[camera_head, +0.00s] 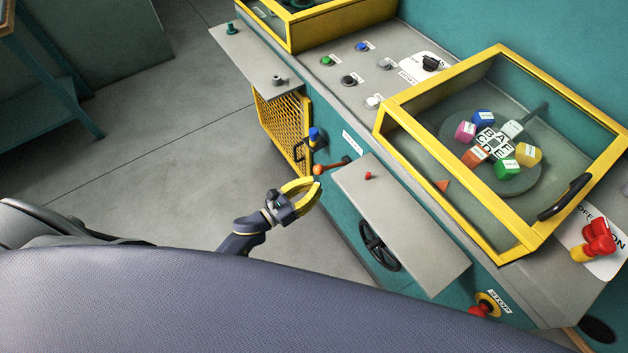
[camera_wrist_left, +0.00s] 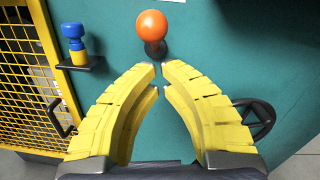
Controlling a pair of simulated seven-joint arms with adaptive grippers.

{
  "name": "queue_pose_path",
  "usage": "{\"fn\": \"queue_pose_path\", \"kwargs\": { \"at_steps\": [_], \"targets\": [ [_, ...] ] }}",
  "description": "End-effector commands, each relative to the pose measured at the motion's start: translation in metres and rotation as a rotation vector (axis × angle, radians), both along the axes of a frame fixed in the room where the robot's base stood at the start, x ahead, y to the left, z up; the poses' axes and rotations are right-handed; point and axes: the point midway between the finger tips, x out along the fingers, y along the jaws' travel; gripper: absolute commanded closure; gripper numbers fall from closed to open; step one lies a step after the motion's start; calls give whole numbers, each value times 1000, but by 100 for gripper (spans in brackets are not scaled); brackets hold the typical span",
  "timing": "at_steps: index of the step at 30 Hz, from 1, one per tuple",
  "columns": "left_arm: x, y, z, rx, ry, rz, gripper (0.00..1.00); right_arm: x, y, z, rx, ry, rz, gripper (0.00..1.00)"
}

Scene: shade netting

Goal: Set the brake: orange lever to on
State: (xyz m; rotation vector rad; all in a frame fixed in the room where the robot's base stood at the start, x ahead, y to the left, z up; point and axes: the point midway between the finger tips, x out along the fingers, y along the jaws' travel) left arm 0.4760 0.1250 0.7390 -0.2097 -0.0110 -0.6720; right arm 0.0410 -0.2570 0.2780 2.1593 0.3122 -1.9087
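The orange lever shows in the head view as an orange ball knob (camera_head: 318,170) on a short rod that runs right to a pivot on the teal cabinet front. In the left wrist view the orange ball (camera_wrist_left: 152,26) is straight ahead, at top centre, beyond the fingertips. My left gripper (camera_head: 315,184) is just below the ball in the head view, apart from it. Its yellow fingers curve inward with a narrow empty gap between the tips, also visible in the left wrist view (camera_wrist_left: 159,70). The lever's on and off marks are not readable. My right gripper is not in view.
A blue-topped knob (camera_head: 315,135) on a small bracket and a yellow mesh panel (camera_head: 280,125) are left of the lever. A grey shelf (camera_head: 400,225) with a red knob juts out at right, above a black handwheel (camera_head: 379,246).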

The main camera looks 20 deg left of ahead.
Motion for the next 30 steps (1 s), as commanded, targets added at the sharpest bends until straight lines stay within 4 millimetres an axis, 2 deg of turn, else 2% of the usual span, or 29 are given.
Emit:
{"fn": "queue_pose_path", "kwargs": {
  "at_steps": [3,18,24,30],
  "targets": [
    [-5,-2,-18,-2,4,-3,100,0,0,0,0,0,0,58],
    [-67,47,-15,0,1,-4,100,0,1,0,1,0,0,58],
    [-79,58,-14,0,-1,-4,100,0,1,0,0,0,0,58],
    [-83,61,-14,-9,6,-5,100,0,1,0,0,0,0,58]
  ]
}}
